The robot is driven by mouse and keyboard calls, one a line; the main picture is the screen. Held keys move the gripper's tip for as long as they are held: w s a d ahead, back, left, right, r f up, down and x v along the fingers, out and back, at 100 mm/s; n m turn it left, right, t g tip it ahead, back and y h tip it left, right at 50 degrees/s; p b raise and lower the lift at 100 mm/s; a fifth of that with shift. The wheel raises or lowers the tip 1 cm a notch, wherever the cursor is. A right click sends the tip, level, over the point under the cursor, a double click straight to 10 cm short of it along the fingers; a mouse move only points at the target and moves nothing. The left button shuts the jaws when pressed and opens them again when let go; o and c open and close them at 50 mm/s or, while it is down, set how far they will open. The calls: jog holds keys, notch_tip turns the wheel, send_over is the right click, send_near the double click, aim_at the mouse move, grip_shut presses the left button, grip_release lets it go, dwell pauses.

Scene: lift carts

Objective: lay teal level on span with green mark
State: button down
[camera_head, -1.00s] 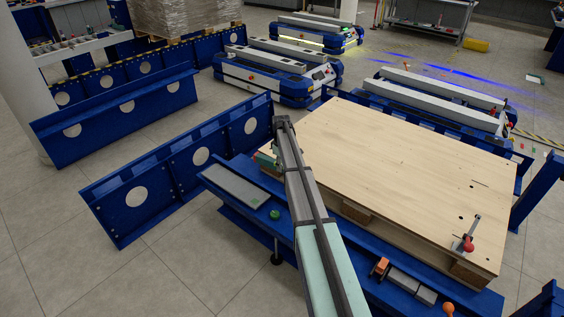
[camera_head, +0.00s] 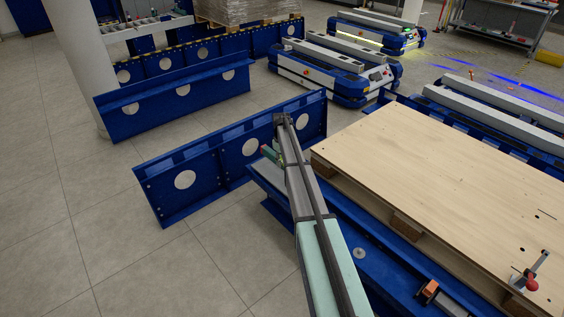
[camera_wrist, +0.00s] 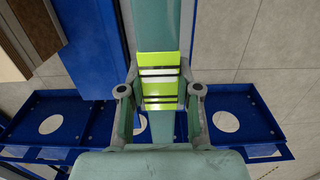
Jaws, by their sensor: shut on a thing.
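My gripper (camera_wrist: 160,110) is shut on the teal level (camera_wrist: 158,30) in the wrist view. The level runs away between the fingers, with bright lime-green bands (camera_wrist: 161,72) near the grip. The level hangs above blue panels and is not seen resting on anything.
A blue panel with round holes (camera_head: 212,167) stands left of my arm. A wooden board (camera_head: 430,165) on blocks lies to the right, with a red-tipped clamp (camera_head: 529,280). An orange piece (camera_head: 428,290) sits at the front.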

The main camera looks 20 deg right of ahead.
jog(key=shift+r, duration=0.1)
jog(key=b, duration=0.1)
send_over(282, 180)
jog(key=shift+f, duration=4)
jog(key=shift+f, duration=0.6)
jog(key=c, duration=0.7)
grip_release()
notch_tip(282, 180, up, 12)
jog(key=shift+w, duration=0.1)
